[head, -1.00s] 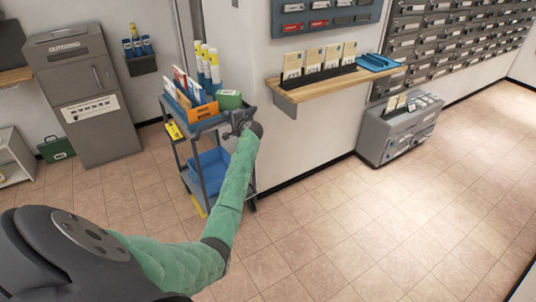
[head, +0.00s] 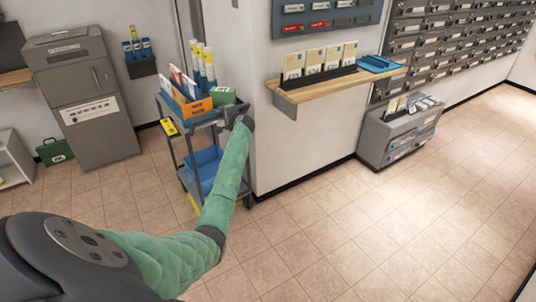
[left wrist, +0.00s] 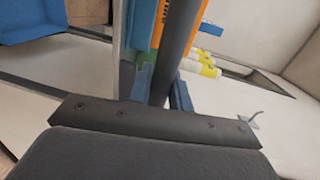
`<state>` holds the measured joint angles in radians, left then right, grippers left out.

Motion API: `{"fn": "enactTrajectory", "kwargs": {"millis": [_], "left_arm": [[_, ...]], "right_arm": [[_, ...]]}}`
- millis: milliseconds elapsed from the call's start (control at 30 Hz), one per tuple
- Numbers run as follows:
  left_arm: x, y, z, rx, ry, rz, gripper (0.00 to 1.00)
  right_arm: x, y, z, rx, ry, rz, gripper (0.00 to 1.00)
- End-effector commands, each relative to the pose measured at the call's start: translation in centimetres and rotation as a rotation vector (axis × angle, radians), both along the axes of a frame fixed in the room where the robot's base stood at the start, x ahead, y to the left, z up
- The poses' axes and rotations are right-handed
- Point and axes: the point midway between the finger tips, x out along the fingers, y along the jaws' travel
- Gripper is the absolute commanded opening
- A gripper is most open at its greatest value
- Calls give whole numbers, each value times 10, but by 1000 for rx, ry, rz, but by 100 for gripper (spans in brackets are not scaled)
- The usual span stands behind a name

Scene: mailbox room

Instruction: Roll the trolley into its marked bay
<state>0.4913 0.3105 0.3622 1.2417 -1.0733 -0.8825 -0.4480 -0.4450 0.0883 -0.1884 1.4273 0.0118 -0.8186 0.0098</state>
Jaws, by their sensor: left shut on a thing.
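The grey trolley (head: 174,150) stands upright on the floor against the white wall's corner. In the left wrist view the bar (left wrist: 181,45) runs up from the jaws. A yellow strip (head: 195,204) shows by the trolley's near left leg, possibly a floor mark of the bay; the rest of the bay is not visible. My right gripper is out of view.
A grey outgoing box (head: 80,100) stands left of the trolley, with tiled floor between. The floor at right is clear.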

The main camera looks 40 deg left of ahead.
Motion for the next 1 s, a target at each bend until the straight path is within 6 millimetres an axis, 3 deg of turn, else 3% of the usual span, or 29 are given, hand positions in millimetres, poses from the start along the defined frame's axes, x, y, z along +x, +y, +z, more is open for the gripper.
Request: {"fn": "enactTrajectory", "kwargs": {"millis": [1000], "left_arm": [[32,93,-3,0,-1,0,0]], "right_arm": [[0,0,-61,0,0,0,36]]}}
